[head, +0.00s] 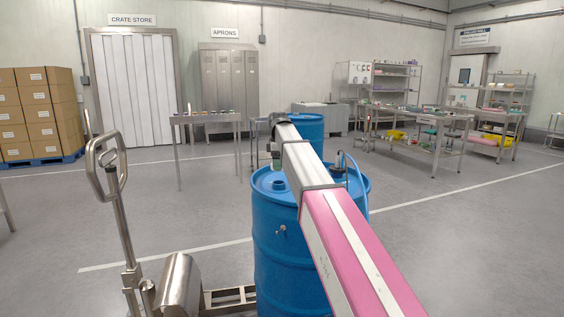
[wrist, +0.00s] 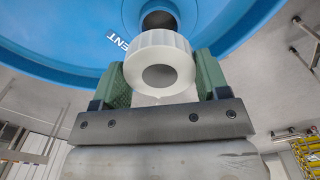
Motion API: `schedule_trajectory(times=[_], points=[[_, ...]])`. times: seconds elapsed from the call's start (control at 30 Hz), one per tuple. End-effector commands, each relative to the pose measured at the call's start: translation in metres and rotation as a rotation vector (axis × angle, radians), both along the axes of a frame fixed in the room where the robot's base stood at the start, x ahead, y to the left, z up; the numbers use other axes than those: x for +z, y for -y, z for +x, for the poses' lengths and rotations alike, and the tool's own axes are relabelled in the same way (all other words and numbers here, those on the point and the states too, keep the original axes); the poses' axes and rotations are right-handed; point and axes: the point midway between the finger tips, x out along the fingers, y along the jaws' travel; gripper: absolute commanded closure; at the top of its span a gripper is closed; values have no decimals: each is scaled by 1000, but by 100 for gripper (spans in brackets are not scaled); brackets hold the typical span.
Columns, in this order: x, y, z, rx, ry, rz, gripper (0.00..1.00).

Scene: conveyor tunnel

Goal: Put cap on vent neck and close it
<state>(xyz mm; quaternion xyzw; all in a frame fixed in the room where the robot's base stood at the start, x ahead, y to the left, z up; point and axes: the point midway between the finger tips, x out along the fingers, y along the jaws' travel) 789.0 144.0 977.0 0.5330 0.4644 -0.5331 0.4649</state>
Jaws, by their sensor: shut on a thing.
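The white ribbed cap (wrist: 144,66) is held between the green fingers of my gripper (wrist: 160,78) in the wrist view. Its round middle looks grey and recessed. Beyond it, the vent neck (wrist: 158,19) shows as a dark round opening in the blue drum top (wrist: 225,25), beside lettering partly readable as "ENT". The cap overlaps the lower edge of the neck in the picture; the gap between them cannot be judged. In the head view the blue drum (head: 275,235) stands upright, with my arm reaching over it. The cap is not clear there.
A pallet jack handle (head: 107,170) rises left of the drum. A second blue drum (head: 309,125) stands behind. A thin bent pipe (head: 350,165) rises at the drum's right side. A small table (head: 207,118) stands behind left. Open floor lies to the right.

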Motion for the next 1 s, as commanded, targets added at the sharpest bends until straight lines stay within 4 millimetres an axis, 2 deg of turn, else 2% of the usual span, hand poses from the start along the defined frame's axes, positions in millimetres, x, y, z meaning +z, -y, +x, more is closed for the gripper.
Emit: schedule_trajectory(times=[0.17,0.6,1.0], points=[[-8,0,0,-1,0,0,54],[-44,0,0,-1,0,0,54],[-49,0,0,-1,1,0,54]])
